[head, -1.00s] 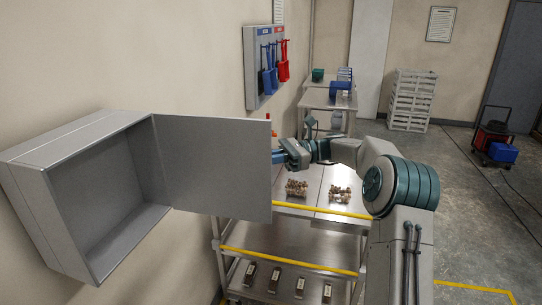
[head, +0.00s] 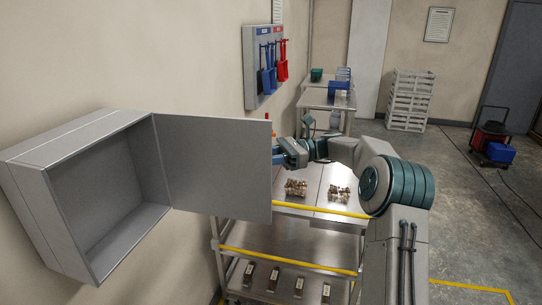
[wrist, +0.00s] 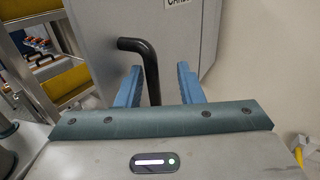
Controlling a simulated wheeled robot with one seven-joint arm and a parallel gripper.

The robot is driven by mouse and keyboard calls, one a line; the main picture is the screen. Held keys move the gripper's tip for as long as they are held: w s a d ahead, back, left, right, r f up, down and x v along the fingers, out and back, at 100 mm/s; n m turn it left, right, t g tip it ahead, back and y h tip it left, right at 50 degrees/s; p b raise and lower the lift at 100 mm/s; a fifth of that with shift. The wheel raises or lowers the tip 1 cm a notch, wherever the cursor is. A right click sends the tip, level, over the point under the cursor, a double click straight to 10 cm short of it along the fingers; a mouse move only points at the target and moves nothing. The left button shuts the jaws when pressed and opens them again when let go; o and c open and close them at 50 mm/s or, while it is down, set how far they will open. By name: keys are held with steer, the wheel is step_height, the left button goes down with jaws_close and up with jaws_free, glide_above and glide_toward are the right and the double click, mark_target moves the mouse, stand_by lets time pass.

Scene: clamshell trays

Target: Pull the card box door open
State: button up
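The card box (head: 60,136) is a grey metal cabinet on the left wall, its empty-looking inside facing me. Its door (head: 219,165) is hinged on the right side of the opening and stands wide open. In the wrist view the door's outer face (wrist: 187,45) shows with a partly cropped label and a black bent handle (wrist: 150,62). My gripper (wrist: 158,88) has its two blue fingers apart, one on each side of the handle, with gaps visible. In the head view my gripper (head: 279,157) is at the door's far side, its fingertips partly hidden behind the door edge.
A steel cart (head: 290,265) with yellow-edged shelves stands below the door and my arm, holding trays of brown items and several dark boxes. A tool board (head: 264,65) hangs on the wall behind. Open floor (head: 460,220) lies to the right.

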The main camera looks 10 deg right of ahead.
steer(key=b+v, duration=0.1)
steer(key=v, duration=1.2)
steer(key=shift+d, duration=0.15)
